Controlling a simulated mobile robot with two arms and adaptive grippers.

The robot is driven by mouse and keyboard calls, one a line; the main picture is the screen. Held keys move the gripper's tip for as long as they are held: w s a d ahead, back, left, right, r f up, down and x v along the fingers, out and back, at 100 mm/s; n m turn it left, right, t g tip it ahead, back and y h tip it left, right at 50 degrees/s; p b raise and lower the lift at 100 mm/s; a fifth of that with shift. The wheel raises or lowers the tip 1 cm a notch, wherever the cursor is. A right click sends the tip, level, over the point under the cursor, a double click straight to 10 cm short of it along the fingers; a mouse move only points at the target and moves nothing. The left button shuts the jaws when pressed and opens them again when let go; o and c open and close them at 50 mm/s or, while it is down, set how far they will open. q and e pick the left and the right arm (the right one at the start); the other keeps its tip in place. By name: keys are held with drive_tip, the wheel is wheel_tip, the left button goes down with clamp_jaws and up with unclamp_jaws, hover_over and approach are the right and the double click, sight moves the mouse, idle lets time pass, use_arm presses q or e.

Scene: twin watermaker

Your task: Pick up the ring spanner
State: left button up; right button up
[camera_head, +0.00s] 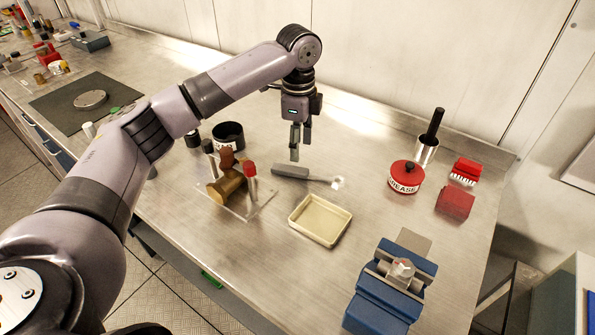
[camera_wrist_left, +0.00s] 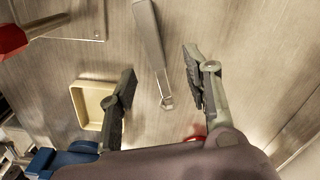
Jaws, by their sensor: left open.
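The ring spanner (camera_head: 298,173) lies flat on the steel bench, with a dark grey handle to the left and a bright ring end to the right. In the left wrist view the spanner (camera_wrist_left: 151,42) runs down from the top edge, and its ring end shows between the two fingers. My left gripper (camera_head: 299,146) points down above the bench, just behind the spanner in the head view. In the left wrist view the gripper (camera_wrist_left: 158,78) is open and empty, its fingers apart on either side. My right gripper is not in view.
A cream tray (camera_head: 338,236) sits in front of the spanner. A stand with a brass cylinder (camera_head: 226,187) is at left, and a red grease tin (camera_head: 405,178) at right. A blue vise (camera_head: 384,300) is at the front right.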

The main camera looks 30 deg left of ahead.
sight(298, 169)
use_arm(q)
drive_tip(key=f, duration=0.3)
drive_tip(key=f+p, duration=0.1)
drive_tip(key=f, duration=0.1)
drive_tip(key=shift+s+d+f, duration=0.1)
drive_tip(key=shift+s+f, duration=0.15)
drive_tip(key=shift+s, duration=0.15)
drive_tip(key=shift+f, duration=0.5)
drive_tip(key=shift+c, duration=0.6)
clamp_jaws()
